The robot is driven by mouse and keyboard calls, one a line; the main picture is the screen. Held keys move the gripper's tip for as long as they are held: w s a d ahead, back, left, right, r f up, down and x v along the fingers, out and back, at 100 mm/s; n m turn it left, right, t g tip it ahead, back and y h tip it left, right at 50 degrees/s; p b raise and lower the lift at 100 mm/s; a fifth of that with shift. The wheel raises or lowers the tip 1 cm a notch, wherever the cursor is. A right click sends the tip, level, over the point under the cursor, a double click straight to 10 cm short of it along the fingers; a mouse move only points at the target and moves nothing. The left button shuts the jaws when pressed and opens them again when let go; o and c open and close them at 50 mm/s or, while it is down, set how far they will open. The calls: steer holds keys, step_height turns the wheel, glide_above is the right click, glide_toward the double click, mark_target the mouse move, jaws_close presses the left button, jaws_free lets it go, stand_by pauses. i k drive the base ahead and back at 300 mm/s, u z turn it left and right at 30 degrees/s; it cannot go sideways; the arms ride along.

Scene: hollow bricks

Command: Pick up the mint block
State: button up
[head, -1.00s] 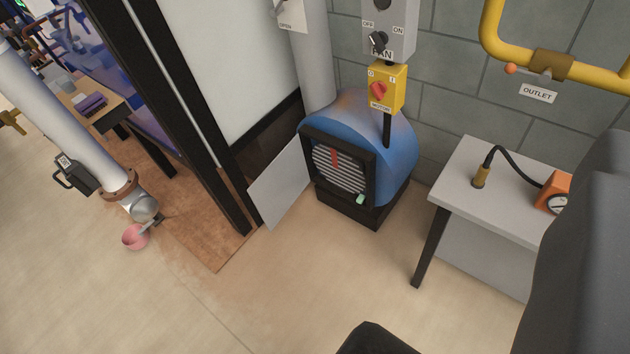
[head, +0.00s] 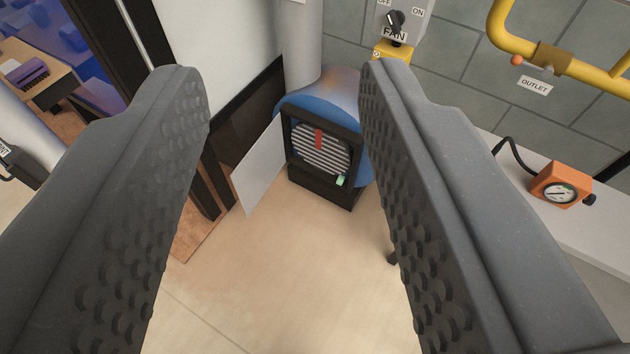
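The mint block (head: 341,181) is a small pale green piece at the lower right of the striped grille, inside the black square frame (head: 323,190) on the front of the blue rounded fan housing (head: 319,83). A red strip (head: 319,139) hangs on the grille above it. My gripper (head: 272,85) is open, with its two dark grey dimpled fingers wide apart and nothing between them. The block shows in the gap, well beyond the fingertips and nearer the right finger. The right finger hides part of the housing.
A white panel (head: 258,170) stands open at the housing's left. A grey table (head: 590,228) with an orange gauge (head: 561,186) is at right. Yellow pipe (head: 520,48) runs along the block wall. The floor (head: 285,265) before the housing is clear.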

mark_target(340, 180)
steer(key=u, duration=0.1)
steer(key=i, duration=1)
steer(key=z, duration=0.1)
